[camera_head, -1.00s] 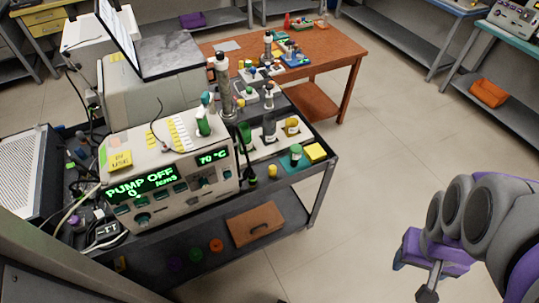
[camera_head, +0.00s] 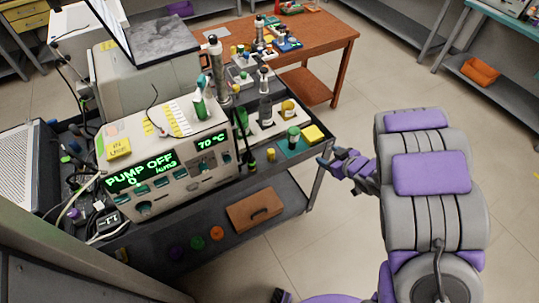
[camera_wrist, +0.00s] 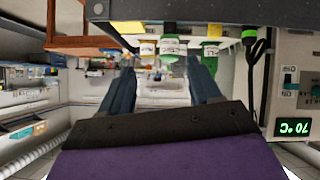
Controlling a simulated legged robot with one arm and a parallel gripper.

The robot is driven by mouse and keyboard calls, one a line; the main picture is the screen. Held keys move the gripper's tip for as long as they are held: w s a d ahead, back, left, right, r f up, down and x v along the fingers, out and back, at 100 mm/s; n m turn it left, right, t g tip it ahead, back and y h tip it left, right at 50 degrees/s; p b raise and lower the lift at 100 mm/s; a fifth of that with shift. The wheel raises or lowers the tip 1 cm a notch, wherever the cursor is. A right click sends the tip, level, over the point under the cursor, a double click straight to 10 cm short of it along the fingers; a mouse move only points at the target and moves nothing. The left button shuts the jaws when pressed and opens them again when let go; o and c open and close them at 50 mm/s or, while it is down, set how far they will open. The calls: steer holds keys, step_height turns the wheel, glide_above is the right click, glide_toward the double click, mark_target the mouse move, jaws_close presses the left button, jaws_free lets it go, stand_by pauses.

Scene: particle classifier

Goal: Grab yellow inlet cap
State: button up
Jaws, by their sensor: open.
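A small yellow cap-like piece (camera_head: 271,154) stands at the front edge of the cart top. A yellow-topped jar (camera_head: 288,106) stands farther back in a pale rack. I cannot tell for sure which is the inlet cap. My gripper (camera_head: 327,168) is to the right of the cart edge, apart from both. In the wrist view its two fingers (camera_wrist: 163,80) are spread with nothing between them.
A green-topped jar (camera_head: 293,132) and a yellow block (camera_head: 313,133) sit at the cart's right corner. Black tools (camera_head: 251,160) hang beside the small yellow piece. The instrument (camera_head: 170,170) fills the left. Open floor (camera_head: 345,240) lies right of the cart.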

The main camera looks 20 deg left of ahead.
steer(key=s+a+f+n+g+y, duration=0.1)
steer(key=s+a+f+g+y, duration=0.1)
steer(key=s+a+y, duration=0.3)
steer(key=b, duration=0.3)
glide_toward(272, 152)
steer(key=w+a, duration=0.1)
steer(key=a, duration=0.3)
steer(key=shift+w+a+f+h, duration=0.35)
steer(key=shift+w+f+h, duration=0.05)
steer(key=shift+w+h, duration=0.1)
steer(key=b+x, duration=0.1)
steer(key=x, duration=0.3)
steer(key=shift+w+a+f, duration=0.1)
steer(key=shift+f, duration=0.2)
steer(key=shift+c, duration=0.4)
steer(key=c, duration=1)
